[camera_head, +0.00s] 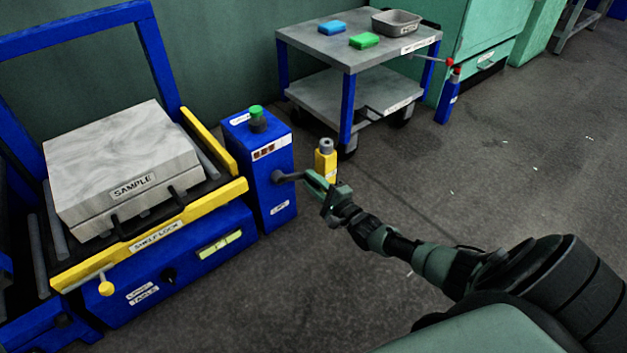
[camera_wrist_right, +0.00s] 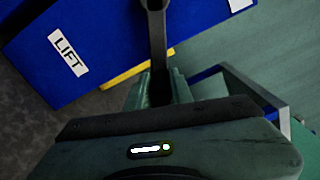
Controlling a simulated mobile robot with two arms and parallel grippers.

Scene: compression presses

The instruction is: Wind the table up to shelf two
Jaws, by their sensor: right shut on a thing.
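The lift table (camera_head: 170,300) is a blue body at the left with a yellow front bar (camera_head: 205,214) labelled SHELF LOCK. A pale block (camera_head: 110,160) labelled SAMPLE lies on top. A light-green gauge strip (camera_head: 220,245) is on its front; its reading is too small to tell. Beside it stands a blue box (camera_head: 280,200) with a green-topped knob (camera_head: 257,118) and a dark crank (camera_head: 284,176). My right gripper (camera_head: 318,184) is shut on the crank's handle. The wrist view shows the dark crank arm (camera_wrist_right: 157,35) and the LIFT label (camera_wrist_right: 68,53). My left gripper is out of view.
Green cabinets stand at the back. The floor at right is open.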

